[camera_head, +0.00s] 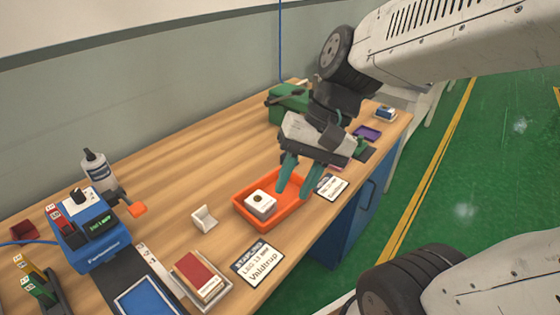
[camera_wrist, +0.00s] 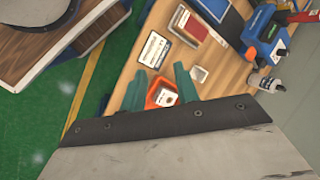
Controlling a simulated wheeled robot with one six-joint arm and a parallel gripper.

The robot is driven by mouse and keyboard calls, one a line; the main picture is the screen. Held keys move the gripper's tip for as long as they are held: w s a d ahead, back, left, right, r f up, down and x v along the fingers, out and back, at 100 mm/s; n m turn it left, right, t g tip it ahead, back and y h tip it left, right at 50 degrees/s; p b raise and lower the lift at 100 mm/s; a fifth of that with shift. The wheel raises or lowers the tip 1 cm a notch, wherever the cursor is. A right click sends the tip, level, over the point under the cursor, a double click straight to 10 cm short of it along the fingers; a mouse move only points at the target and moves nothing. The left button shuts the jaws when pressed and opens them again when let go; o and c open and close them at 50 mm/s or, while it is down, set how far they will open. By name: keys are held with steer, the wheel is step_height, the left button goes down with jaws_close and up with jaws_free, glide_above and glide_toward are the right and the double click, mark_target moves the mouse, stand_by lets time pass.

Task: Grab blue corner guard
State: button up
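I cannot make out a blue corner guard for certain in either view. A small white angled piece (camera_head: 204,218), shaped like a corner guard, sits on the bench left of the orange tray (camera_head: 240,208); it also shows in the wrist view (camera_wrist: 199,74). A white block (camera_head: 260,203) with a dark spot on top lies in the tray. My gripper (camera_head: 294,192), with teal fingers, hangs over the tray's right side.
A blue device (camera_head: 88,232) and a grey bottle (camera_head: 98,170) stand at the left. A red-topped box (camera_head: 200,277) and label cards (camera_head: 257,264) lie near the front edge. A green case (camera_head: 288,102) stands behind my gripper. The middle back of the bench is clear.

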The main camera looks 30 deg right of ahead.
steer(key=w+d+f+m+t+y, duration=0.1)
steer(key=w+f+m+t+y, duration=0.15)
steer(key=w+m, duration=0.4)
steer(key=w+d+f+m+t+y, duration=0.1)
steer(key=w+f+m+t+y, duration=0.1)
steer(key=w+m+y, duration=0.45)
steer(key=w+d+f+m+t+h, duration=0.2)
steer(key=w+d+f+m+h, duration=0.1)
steer(key=d+f+m, duration=0.1)
steer(key=w+d+f+m+t+h, duration=0.3)
steer(key=w+d+f+m, duration=0.1)
steer(key=d, duration=0.3)
steer(key=w+d+f+m+t+h, duration=0.3)
steer(key=d+f+m, duration=0.3)
steer(key=shift+w+d+f, duration=0.3)
steer(key=shift+w+d, duration=0.05)
steer(key=x, duration=0.7)
steer(key=shift+a, duration=0.15)
steer(key=shift+w+f, duration=0.1)
steer(key=shift+w, duration=0.15)
jaws_close()
